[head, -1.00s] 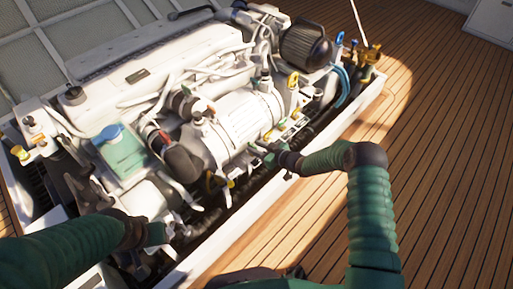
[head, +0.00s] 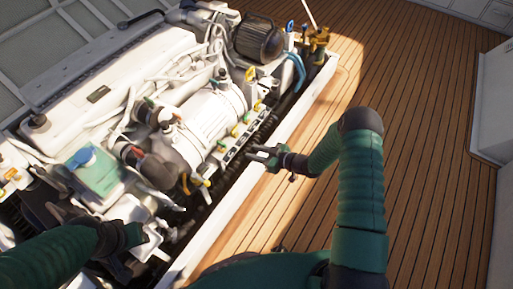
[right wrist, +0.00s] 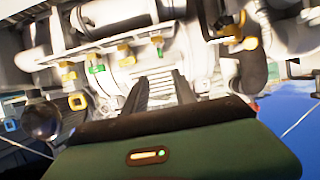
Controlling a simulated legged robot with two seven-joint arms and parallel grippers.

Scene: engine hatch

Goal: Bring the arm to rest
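My right gripper (head: 259,154) is in the head view, above the white hatch rim (head: 285,128) and apart from the engine. Its two dark fingers stand apart with nothing between them, and the right wrist view (right wrist: 160,90) shows the same, with the engine beyond them. My right arm bends at a dark elbow over the deck. My left gripper (head: 150,240) is low in the head view, over the near left part of the engine bay. Its fingers are too dark and small to read.
The white engine (head: 205,120) fills the open hatch, with small green and yellow valve handles (head: 235,132) along its near side. A teal-topped box (head: 95,168) is at the left. Wooden deck (head: 430,120) lies clear to the right; white cabinets (head: 495,110) border it.

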